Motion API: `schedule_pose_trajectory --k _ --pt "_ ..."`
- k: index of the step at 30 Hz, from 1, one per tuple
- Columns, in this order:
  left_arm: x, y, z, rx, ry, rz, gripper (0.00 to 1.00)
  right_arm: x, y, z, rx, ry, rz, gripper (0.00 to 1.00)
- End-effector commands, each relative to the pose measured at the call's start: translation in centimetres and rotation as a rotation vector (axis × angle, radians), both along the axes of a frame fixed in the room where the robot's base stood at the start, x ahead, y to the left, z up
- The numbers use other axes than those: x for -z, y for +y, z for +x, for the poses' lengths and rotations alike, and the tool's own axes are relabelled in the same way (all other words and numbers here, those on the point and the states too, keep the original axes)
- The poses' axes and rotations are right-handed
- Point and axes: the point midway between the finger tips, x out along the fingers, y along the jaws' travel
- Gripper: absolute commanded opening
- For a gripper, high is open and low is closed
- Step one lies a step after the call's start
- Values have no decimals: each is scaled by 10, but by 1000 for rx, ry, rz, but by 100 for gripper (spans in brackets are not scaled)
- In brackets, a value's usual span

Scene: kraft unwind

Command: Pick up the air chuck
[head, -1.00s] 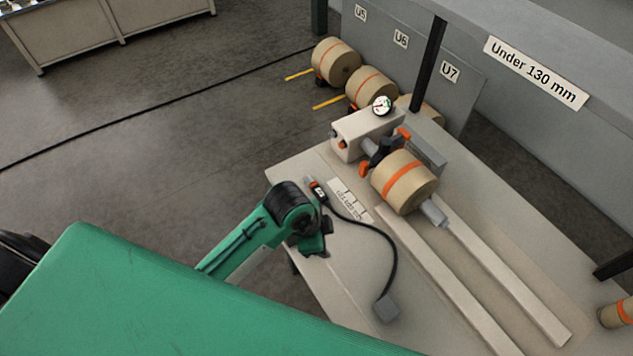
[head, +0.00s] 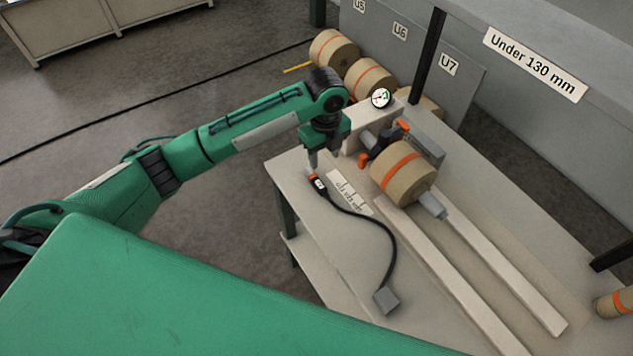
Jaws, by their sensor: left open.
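The air chuck (head: 318,184) is a small black piece with an orange-red tip and a pale patch. It lies near the left edge of the workbench, joined to a black hose (head: 386,235) that curves to a grey block (head: 386,300). My left gripper (head: 323,163) is open and points down just above the chuck's orange end. Its fingers partly overlap in this view, and I cannot tell whether they touch the chuck. My right gripper is not in view.
A kraft roll (head: 404,181) with an orange band sits on a grey shaft right of the chuck. A pressure gauge (head: 381,98) stands behind it. A white printed label (head: 348,194) lies beside the chuck. Pale rails (head: 495,262) run along the bench. A black post (head: 428,55) stands behind.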

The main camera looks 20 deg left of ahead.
Motion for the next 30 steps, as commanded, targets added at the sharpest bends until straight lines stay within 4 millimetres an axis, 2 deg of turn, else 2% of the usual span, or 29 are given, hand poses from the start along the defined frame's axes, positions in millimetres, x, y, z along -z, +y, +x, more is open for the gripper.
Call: schedule_pose_trajectory --k 2,5,15,23,27,30 --pt "0 2 2 10 4 6 47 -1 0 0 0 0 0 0" --pt "11 3 2 12 9 7 47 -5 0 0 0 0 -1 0" --pt "73 2 2 11 6 6 47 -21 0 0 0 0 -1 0" --pt "90 2 1 10 6 6 47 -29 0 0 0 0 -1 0" --pt "107 1 -1 10 7 5 47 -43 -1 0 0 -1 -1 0" --pt "123 2 -1 10 6 6 47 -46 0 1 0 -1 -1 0"
